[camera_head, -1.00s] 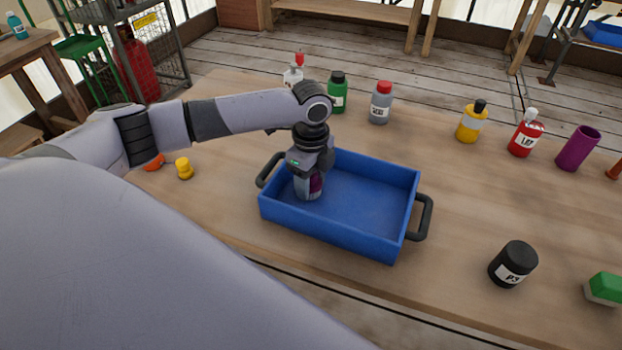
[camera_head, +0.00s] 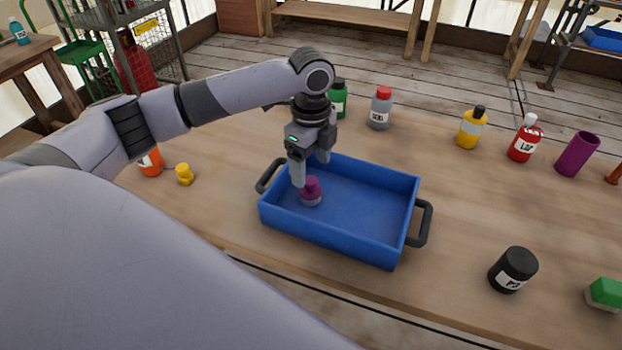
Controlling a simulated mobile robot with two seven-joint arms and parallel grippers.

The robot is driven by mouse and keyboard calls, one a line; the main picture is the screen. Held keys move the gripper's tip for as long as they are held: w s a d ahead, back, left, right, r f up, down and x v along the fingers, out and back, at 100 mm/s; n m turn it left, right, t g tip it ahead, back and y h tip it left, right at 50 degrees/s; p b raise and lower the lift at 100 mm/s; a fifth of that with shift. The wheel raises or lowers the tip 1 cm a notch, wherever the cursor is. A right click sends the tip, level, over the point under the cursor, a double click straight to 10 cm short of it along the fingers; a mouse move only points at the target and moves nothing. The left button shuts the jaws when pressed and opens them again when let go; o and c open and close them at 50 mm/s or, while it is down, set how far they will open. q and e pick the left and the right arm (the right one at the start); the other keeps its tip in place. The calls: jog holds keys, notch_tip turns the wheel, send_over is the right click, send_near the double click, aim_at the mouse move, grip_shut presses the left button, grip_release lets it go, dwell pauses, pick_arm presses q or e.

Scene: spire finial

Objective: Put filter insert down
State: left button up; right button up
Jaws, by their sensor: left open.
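The filter insert (camera_head: 311,192), seemingly the small purple piece with a pale lower rim, stands in the left part of the blue tray (camera_head: 352,243). My left gripper (camera_head: 311,175) is open just above it, with its fingers pointing down. One finger shows to the left of the piece and the other behind it. The gripper holds nothing. My right gripper is not in view.
The tray has dark handles at both ends, and its right part is empty. A green bottle (camera_head: 338,100), a grey bottle (camera_head: 380,108), a yellow bottle (camera_head: 471,128) and a red bottle (camera_head: 525,140) stand behind it. A black jar (camera_head: 512,270) stands at the right front.

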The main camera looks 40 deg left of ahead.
aim_at(311, 180)
pick_arm(q)
notch_tip(311, 180, up, 5)
jog(key=shift+r, duration=0.15)
dwell(0.6)
